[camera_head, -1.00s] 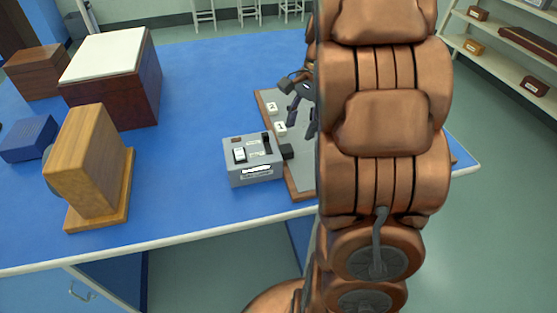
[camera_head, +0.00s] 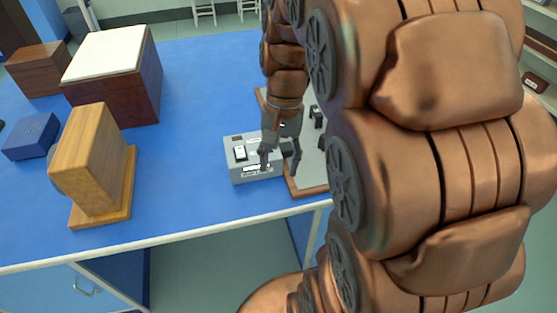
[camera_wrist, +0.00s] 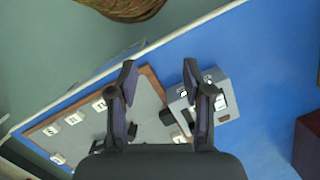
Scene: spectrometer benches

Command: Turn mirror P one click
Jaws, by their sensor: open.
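My gripper (camera_head: 280,172) is open and empty, fingers pointing down, over the near-left part of the wood-edged grey board (camera_head: 312,190) and the right side of the grey box (camera_head: 238,176). In the wrist view the open fingers (camera_wrist: 159,68) frame the board (camera_wrist: 150,98) and the box (camera_wrist: 226,106). White label tiles (camera_wrist: 73,118) stand on the board, their letters too small to read. A dark post (camera_head: 316,114) stands on the board behind my gripper. I cannot tell which part is mirror P. My arm hides most of the board in the head view.
On the blue table (camera_head: 190,100) stand a wooden-cased instrument (camera_head: 85,155), a blue box (camera_head: 31,137), a white-topped dark box (camera_head: 115,85) and a brown box (camera_head: 38,72), all to the left. The blue surface between them and the grey box is clear.

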